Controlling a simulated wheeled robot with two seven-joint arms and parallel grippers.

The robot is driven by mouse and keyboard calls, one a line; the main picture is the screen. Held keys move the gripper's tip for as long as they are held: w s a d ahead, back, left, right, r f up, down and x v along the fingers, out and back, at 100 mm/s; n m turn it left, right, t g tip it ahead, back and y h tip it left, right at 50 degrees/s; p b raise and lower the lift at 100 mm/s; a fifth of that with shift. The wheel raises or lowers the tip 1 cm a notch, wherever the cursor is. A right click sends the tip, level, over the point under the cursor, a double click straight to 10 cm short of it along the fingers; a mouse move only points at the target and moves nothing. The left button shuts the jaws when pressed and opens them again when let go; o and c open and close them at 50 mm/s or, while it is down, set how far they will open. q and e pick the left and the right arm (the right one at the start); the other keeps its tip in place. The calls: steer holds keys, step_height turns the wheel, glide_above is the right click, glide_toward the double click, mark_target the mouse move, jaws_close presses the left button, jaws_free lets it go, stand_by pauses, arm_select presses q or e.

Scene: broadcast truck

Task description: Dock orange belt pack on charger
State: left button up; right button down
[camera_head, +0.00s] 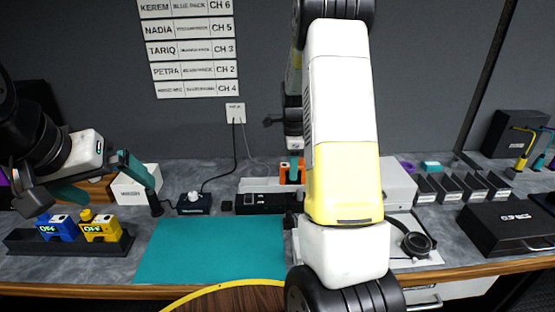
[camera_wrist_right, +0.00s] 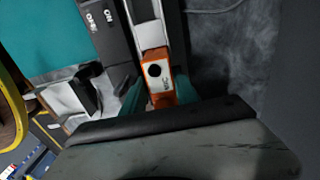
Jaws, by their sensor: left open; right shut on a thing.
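The orange belt pack (camera_wrist_right: 157,85) sits between the teal fingertips of my right gripper (camera_wrist_right: 158,100) in the right wrist view. In the head view only a small part of the orange pack (camera_head: 284,174) shows, beside my right arm. My right gripper (camera_head: 293,170) is shut on it. A black charger unit (camera_head: 262,199) stands behind the teal mat, just below and beside the pack; its black body with light lettering also shows in the right wrist view (camera_wrist_right: 98,25). Whether the pack touches the charger is hidden. My left gripper (camera_head: 108,187) is open and empty at the left.
A blue pack (camera_head: 58,228) and a yellow pack (camera_head: 101,229) stand in a black holder at the left. The teal mat (camera_head: 210,250) is clear. Several black bins (camera_head: 460,190), a black case (camera_head: 508,228) and headphones (camera_head: 415,243) are at the right. My right arm blocks the middle.

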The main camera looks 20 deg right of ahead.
steer(key=c, duration=0.9)
jaws_free()
steer(key=shift+o, duration=0.2)
step_height(320, 180, up, 7)
steer(key=shift+r, duration=0.4)
steer(key=shift+r, duration=0.15)
steer(key=s+a+r+n+t, duration=0.2)
steer(key=s+a+r+n, duration=0.2)
steer(key=s+n, duration=0.3)
steer(key=s+a+r+n+t+y, duration=0.1)
steer(key=s+a+r+n+t, duration=0.1)
steer(key=s+a+r+n, duration=0.2)
steer(key=s+a+r+n+t+y, duration=0.1)
steer(key=s+a+r+n, duration=0.3)
steer(key=s+n, duration=0.6)
steer(key=s+a+t, duration=0.1)
steer(key=s, duration=0.3)
steer(key=shift+a+r+n, duration=0.25)
steer(key=shift+r+n, duration=0.05)
steer(key=shift+r, duration=0.05)
